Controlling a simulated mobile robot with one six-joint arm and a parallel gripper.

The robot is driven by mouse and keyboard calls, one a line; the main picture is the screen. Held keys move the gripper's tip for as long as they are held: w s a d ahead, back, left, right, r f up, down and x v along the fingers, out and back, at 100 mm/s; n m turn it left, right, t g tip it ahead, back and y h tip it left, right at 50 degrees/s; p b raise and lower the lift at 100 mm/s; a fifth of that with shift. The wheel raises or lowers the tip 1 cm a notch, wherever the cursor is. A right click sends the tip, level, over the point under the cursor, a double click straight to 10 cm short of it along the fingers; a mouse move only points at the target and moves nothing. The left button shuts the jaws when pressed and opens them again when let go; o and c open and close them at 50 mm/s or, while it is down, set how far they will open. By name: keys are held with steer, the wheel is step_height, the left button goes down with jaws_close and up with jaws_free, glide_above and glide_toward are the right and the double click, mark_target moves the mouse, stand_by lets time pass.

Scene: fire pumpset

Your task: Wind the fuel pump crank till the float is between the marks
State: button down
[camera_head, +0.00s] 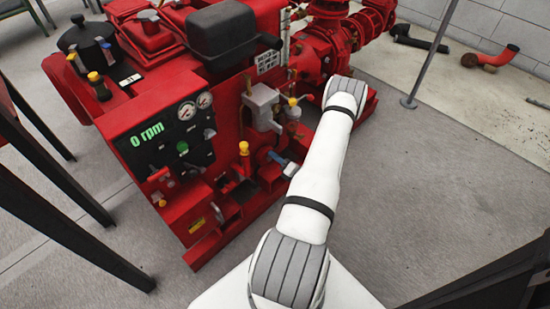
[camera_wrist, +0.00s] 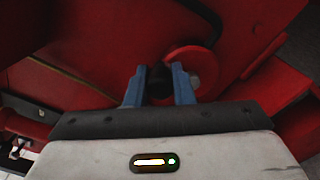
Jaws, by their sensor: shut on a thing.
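My gripper (camera_wrist: 160,88) has two blue fingers, shut on a dark crank knob (camera_wrist: 159,84) in the wrist view. A round red disc (camera_wrist: 205,62), apparently part of the crank, lies just behind and right of the knob. In the head view my gripper (camera_head: 277,159) is low at the near side of the red pumpset (camera_head: 150,85), partly hidden by my white arm. The knob cannot be made out there. A narrow white strip with marks (camera_head: 285,22) stands by the black box on top; I cannot tell whether it is the float gauge. No float can be made out.
A panel (camera_head: 170,135) reads 0 rpm, with two round gauges above. Yellow-capped fittings (camera_head: 244,148) stand close left of my gripper. Dark slanted legs (camera_head: 50,165) are at the left. A thin grey post (camera_head: 425,65) stands right. The floor (camera_head: 440,180) right of my arm is clear.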

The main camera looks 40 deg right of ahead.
steer(key=d+f+m+b, duration=0.1)
steer(key=d+f+m, duration=0.3)
steer(key=m, duration=1.4)
steer(key=shift+w+d+f+b, duration=0.2)
steer(key=shift+d+f+b, duration=0.1)
steer(key=shift+f+b, duration=0.1)
steer(key=c, duration=1.3)
jaws_free()
steer(key=shift+o, duration=0.2)
